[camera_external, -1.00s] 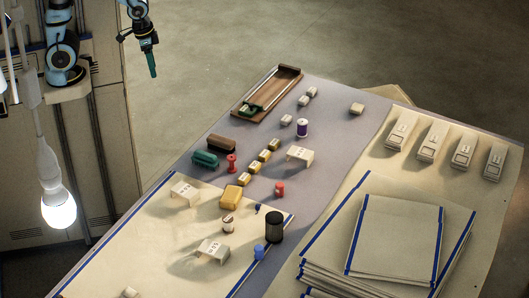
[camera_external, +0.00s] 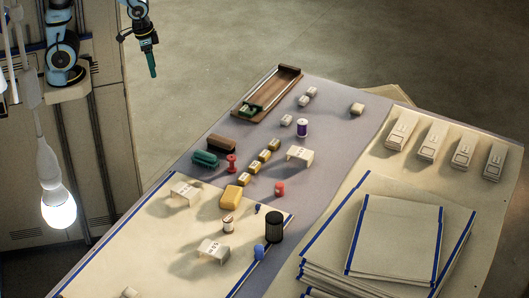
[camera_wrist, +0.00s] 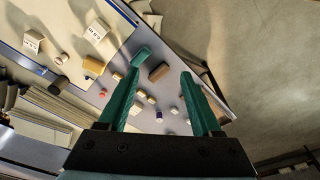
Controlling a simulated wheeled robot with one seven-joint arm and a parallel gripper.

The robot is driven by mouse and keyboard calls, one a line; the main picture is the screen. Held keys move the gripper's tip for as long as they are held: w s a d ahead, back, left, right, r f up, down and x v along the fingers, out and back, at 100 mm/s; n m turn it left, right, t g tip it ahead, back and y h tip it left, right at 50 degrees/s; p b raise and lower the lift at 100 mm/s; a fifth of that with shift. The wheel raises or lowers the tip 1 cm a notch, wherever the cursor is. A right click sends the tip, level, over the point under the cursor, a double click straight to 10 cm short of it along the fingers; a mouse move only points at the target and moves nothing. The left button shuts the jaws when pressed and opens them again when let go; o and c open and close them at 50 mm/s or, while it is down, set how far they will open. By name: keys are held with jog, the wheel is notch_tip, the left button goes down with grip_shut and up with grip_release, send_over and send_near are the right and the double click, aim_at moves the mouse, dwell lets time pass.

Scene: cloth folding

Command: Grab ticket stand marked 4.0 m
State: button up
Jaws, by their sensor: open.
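Three small white ticket stands with dark print show in the external view: one at the left (camera_external: 185,190), one near the front (camera_external: 213,250) and one further back (camera_external: 300,154). Their print is too small to read, so I cannot tell which is marked 4.0 m. Two stands show in the wrist view, one at upper left (camera_wrist: 32,40) and one at upper middle (camera_wrist: 97,32). My gripper (camera_external: 152,72) hangs beyond the table's far left, well apart from the stands. In the wrist view my gripper (camera_wrist: 162,85) has its teal fingers wide apart with nothing held between them.
Small items crowd the table: a green block (camera_external: 205,159), a yellow block (camera_external: 231,197), a black cylinder (camera_external: 274,226) and a purple spool (camera_external: 302,128). A wooden tray (camera_external: 285,80) lies at the back. Stacked panels (camera_external: 395,240) fill the front right. A lamp (camera_external: 58,208) hangs left.

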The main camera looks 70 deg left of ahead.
aim_at(306, 156)
jog(key=o, duration=0.5)
